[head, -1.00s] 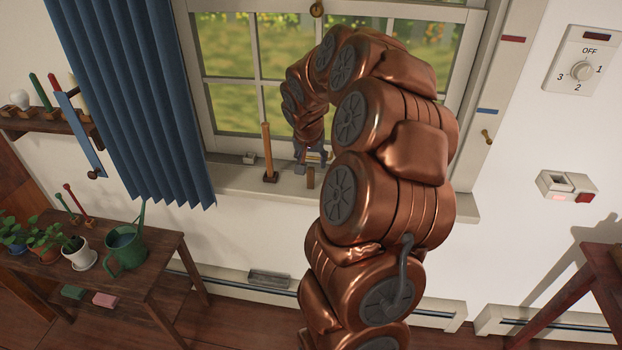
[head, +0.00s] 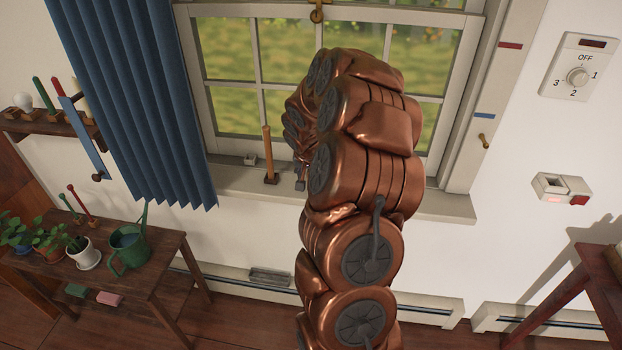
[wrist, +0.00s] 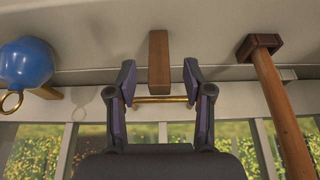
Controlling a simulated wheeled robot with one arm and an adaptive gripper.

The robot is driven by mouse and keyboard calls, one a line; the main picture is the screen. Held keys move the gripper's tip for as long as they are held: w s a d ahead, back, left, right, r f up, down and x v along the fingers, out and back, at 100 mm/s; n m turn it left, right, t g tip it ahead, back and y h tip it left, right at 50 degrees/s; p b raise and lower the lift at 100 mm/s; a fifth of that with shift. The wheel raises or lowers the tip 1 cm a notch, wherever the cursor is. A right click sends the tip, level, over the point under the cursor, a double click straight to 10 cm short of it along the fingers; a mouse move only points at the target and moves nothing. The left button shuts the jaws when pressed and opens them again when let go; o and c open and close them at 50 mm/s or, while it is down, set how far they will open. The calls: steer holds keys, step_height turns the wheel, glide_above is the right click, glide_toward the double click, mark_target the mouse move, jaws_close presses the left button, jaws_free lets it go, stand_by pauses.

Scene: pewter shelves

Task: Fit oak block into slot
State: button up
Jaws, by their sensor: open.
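The oak block (wrist: 159,50) is a plain brown upright piece on the window sill (wrist: 215,72) in the wrist view. My gripper (wrist: 158,68) is open, one finger on each side of the block, with a gap showing at both sides. How far the fingertips reach along the block is hard to tell. In the head view my arm hides the block and most of my gripper (head: 300,184). I cannot make out the slot for certain; a small pale open-topped holder (head: 250,159) stands on the sill to the left.
A wooden post on a base (head: 268,160) stands close left of my gripper in the head view; it is at right in the wrist view (wrist: 285,115). A blue ball with a ring (wrist: 25,62) and a brass bar (wrist: 160,99) are near. A blue curtain (head: 135,110) hangs left.

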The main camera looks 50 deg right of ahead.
jaws_close()
stand_by(0.3)
steer(key=shift+r, duration=0.1)
